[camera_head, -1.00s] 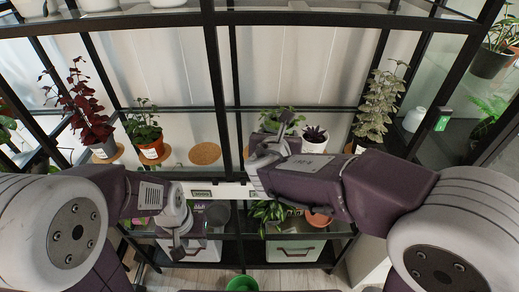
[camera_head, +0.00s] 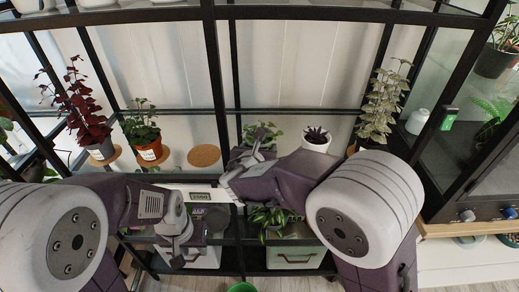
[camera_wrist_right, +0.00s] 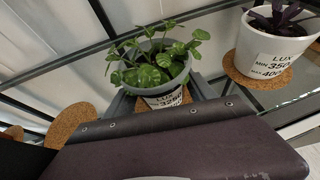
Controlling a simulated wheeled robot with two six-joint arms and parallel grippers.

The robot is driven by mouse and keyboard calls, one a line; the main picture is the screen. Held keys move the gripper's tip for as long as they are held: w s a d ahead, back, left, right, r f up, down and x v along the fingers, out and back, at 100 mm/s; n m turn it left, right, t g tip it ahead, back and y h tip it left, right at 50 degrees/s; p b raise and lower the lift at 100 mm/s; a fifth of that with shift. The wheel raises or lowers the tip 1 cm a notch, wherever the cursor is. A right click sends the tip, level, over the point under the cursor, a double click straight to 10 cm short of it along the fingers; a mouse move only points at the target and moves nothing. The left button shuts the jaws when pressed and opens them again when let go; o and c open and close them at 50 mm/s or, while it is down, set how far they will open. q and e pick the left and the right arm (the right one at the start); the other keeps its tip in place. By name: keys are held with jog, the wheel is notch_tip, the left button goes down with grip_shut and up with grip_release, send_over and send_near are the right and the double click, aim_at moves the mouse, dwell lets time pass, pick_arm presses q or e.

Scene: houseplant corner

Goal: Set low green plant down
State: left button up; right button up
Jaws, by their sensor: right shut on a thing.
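The low green plant (camera_head: 264,131) has round leaves and stands upright on the middle shelf's right half in the head view. In the right wrist view its grey pot (camera_wrist_right: 160,92) carries a white LUX label. My right gripper (camera_head: 250,152) is shut on this pot, with its jaws at the pot's sides. A cork mat (camera_wrist_right: 188,96) shows beside and under the pot; I cannot tell whether the pot touches it. My left gripper (camera_head: 177,258) hangs low, pointing down, away from the plant; its jaw opening is unclear.
A purple plant in a white pot (camera_wrist_right: 272,52) stands close to the right, on its own mat. A bare cork mat (camera_head: 204,155) lies left. A red-leaved plant (camera_head: 86,112), a terracotta-potted plant (camera_head: 148,143) and a tall pale plant (camera_head: 382,108) flank the shelf. Black posts (camera_head: 214,80) frame it.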

jog(key=shift+f+b, duration=0.2)
jog(key=shift+b, duration=0.1)
jog(key=o, duration=1.2)
jog(key=shift+r, duration=0.1)
jog(key=shift+r+p, duration=0.25)
jog(key=shift+p, duration=0.15)
jog(key=p+v, duration=0.2)
jog(key=v, duration=1)
jog(key=shift+s+f, duration=0.1)
jog(key=shift+f, duration=0.1)
